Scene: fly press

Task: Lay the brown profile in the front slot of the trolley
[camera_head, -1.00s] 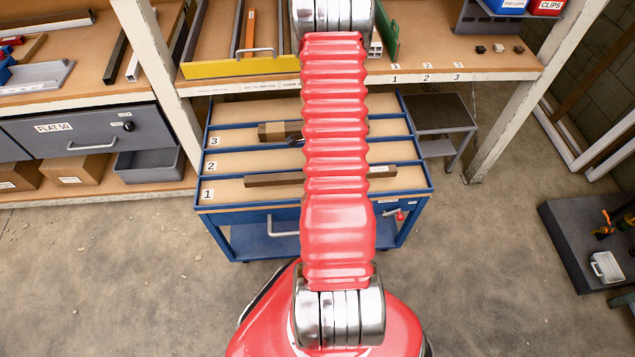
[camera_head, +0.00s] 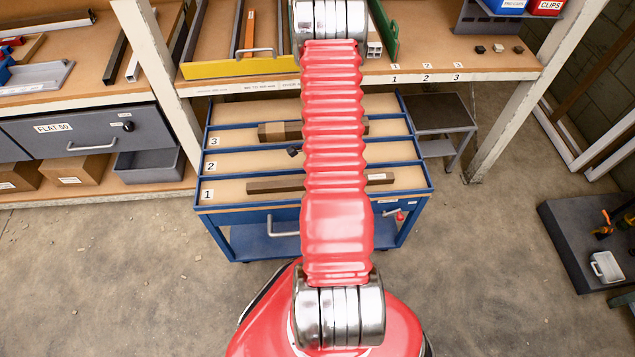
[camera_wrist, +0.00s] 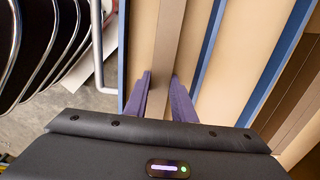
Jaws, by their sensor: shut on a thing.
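The brown profile (camera_head: 275,186) is a long bar lying lengthwise along the front slot, marked 1, of the blue trolley (camera_head: 203,208). My red arm hides its middle in the head view. In the wrist view the profile (camera_wrist: 168,35) runs between the trolley's blue front rim and the first blue divider. My gripper (camera_wrist: 161,75) has its purple fingers on either side of the profile and is shut on it. I cannot tell whether the profile touches the slot floor.
Another brown bar (camera_head: 272,132) lies in slot 3. Slot 2 (camera_head: 240,163) shows bare floor beside my arm. Behind the trolley is a shelf with a yellow-fronted rack (camera_head: 240,67). A dark side table (camera_head: 440,112) stands to the right.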

